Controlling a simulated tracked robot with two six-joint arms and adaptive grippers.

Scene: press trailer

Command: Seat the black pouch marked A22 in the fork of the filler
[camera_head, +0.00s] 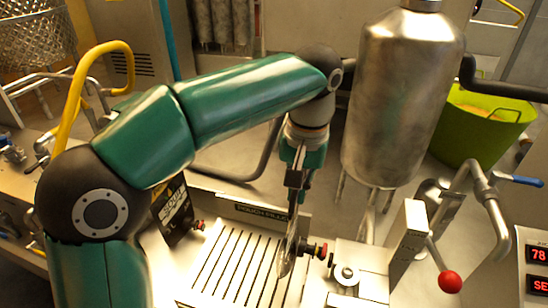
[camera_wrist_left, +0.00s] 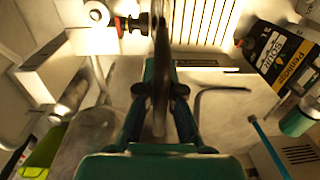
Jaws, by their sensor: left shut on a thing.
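My left gripper (camera_head: 298,180) is shut on a thin pouch (camera_head: 289,246), seen almost edge-on and hanging over the slatted bed of the filler (camera_head: 232,262). In the left wrist view the fingers (camera_wrist_left: 161,95) pinch the pouch (camera_wrist_left: 161,50). A black and red spout (camera_head: 316,249) is at the pouch's right side, close to the filler's pale block (camera_head: 362,284) with round metal fittings. I cannot tell whether the spout touches the fork. No A22 mark is readable. My right gripper is not in view.
Another black pouch with printed lettering (camera_head: 175,214) stands left of the slats. A steel tank (camera_head: 400,100) hangs behind the filler. A lever with a red knob (camera_head: 449,282) and a red display (camera_head: 538,256) are at right. A green bin (camera_head: 470,125) stands behind.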

